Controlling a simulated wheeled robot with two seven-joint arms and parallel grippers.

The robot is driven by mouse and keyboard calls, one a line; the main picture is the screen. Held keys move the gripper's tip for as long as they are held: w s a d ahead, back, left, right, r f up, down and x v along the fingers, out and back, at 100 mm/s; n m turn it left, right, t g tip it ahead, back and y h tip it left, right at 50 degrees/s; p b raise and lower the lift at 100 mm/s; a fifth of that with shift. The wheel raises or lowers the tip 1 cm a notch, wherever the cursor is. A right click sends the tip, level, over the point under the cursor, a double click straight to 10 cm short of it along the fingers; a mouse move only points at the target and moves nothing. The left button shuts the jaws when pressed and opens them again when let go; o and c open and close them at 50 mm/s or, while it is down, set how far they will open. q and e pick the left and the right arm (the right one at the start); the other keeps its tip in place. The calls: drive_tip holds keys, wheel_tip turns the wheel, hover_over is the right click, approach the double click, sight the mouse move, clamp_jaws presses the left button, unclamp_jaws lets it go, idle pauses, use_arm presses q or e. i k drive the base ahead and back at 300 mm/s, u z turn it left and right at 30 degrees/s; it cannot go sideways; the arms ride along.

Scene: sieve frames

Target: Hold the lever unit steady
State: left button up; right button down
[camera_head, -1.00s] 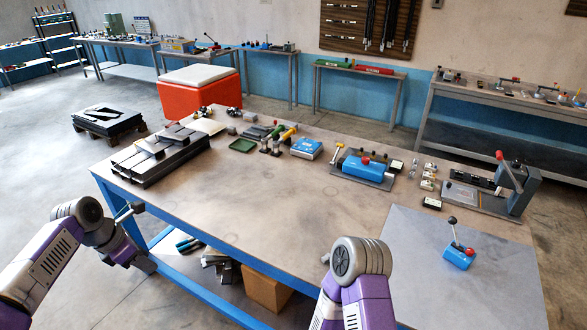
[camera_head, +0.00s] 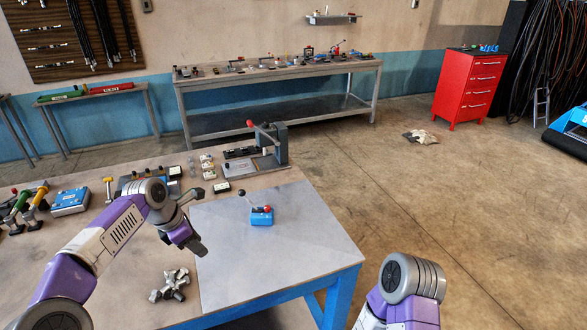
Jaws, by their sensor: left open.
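The lever unit (camera_head: 261,218) is a small blue box with a red knob and a thin lever ending in a black ball. It stands upright on the grey mat (camera_head: 300,250) at the table's right end. My left gripper (camera_head: 198,221) is open and empty, in front of the mat's left edge in the picture. It is left of the lever unit and apart from it. My right arm shows at the bottom right, beyond the table's edge; its gripper is out of view.
Grey metal pieces (camera_head: 170,285) lie left of the mat's near part. A press with a red-knobbed lever (camera_head: 280,146) stands behind the mat. A blue case (camera_head: 70,201) and other tools line the table's left. The mat around the lever unit is clear.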

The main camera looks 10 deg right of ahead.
sight(241, 193)
drive_tip(key=z, duration=0.2)
drive_tip(key=i, duration=1)
